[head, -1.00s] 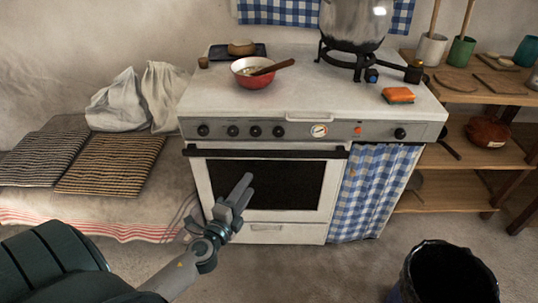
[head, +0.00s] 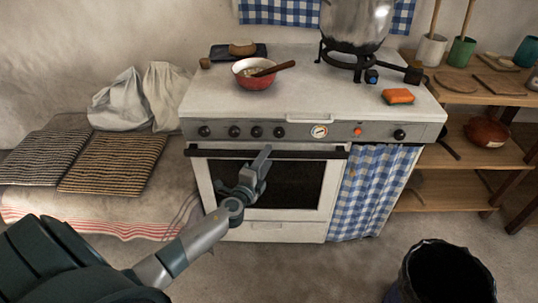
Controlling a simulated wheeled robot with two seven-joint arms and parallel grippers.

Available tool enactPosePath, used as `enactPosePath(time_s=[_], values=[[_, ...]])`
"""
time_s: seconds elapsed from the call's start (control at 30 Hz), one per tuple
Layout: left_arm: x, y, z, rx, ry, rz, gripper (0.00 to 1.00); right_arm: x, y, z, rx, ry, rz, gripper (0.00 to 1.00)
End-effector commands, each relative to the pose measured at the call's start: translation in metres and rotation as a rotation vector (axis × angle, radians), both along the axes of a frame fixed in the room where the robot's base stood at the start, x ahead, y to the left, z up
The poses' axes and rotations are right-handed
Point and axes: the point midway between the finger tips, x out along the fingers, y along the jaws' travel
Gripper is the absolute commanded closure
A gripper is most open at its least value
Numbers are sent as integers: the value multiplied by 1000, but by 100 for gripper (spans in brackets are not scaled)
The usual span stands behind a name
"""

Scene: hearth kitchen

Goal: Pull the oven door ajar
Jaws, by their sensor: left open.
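The oven door (head: 225,217) is the white front of the stove, with a dark window (head: 297,185). It looks shut. A dark handle bar (head: 215,153) runs along its top edge. My left gripper (head: 264,156) is in front of the door, its fingertips near the handle bar around the bar's middle. It is open with nothing in it. I cannot tell whether the fingers touch the bar. My right gripper is not in view.
A checked curtain (head: 370,190) hangs right of the door. A black bin (head: 445,275) stands at front right.

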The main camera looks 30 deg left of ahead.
Motion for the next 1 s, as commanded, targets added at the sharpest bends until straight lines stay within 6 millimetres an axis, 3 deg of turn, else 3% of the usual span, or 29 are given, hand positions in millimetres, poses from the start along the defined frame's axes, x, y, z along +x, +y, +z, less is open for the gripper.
enactPosePath(time_s=[0.2,0.6,0.8,1.0], values=[[20,2,0,-1,0,-1,56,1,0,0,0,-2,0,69],[24,3,-1,-1,1,-1,56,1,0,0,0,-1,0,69],[24,3,-1,-1,1,-1,100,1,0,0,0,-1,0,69],[23,3,-2,-1,0,-1,100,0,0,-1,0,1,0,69]])
